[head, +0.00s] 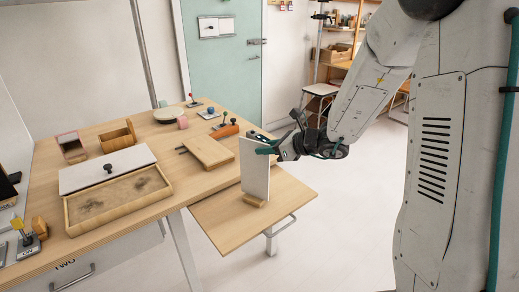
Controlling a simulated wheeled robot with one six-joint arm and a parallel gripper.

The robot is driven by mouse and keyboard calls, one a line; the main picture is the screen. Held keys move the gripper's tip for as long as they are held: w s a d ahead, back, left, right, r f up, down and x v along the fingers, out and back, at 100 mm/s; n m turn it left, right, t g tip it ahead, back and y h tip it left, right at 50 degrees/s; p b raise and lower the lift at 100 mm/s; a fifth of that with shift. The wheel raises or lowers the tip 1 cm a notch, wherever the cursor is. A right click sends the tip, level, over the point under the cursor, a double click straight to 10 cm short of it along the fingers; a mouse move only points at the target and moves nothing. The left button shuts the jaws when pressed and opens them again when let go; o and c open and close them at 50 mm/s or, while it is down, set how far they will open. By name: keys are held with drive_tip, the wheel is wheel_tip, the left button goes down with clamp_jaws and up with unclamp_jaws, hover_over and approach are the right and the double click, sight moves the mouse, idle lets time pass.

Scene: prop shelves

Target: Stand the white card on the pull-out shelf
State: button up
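The white card (254,172) is upright, with a small wooden block (254,200) at its lower edge. It appears to rest on the pull-out shelf (225,218), a wooden board at a lower level beside the main table. My gripper (265,144) is at the card's upper right part. One teal finger lies across the near face, and the other shows near the top edge, partly hidden by the card. I cannot tell whether the fingers press on the card or stand slightly apart from it.
The main table (190,178) holds a shallow wooden tray (118,200), a white lid with a black knob (107,168), a wooden board (208,152) and an orange cylinder (226,131). A metal handle (283,226) edges the shelf. The shelf's left part is bare.

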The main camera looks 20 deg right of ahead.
drive_tip(key=v, duration=0.8)
drive_tip(key=s+a+r+n+g, duration=0.3)
drive_tip(key=s+a+n+g, duration=0.1)
drive_tip(key=s+a+n, duration=0.3)
drive_tip(key=s+a+r+n+g, duration=0.3)
drive_tip(key=s+a+n, duration=0.1)
drive_tip(key=s+n, duration=0.4)
drive_tip(key=s+d+n+g+h, duration=0.1)
drive_tip(key=s+d+n+h, duration=0.2)
drive_tip(key=s+n, duration=0.3)
drive_tip(key=s+d+n+h, duration=0.3)
drive_tip(key=s+n+h, duration=0.2)
drive_tip(key=s+n, duration=0.2)
drive_tip(key=shift+s+d+r+g+h, duration=0.3)
drive_tip(key=shift+s+r+g, duration=0.15)
drive_tip(key=shift+s, duration=0.65)
drive_tip(key=shift+a, duration=0.1)
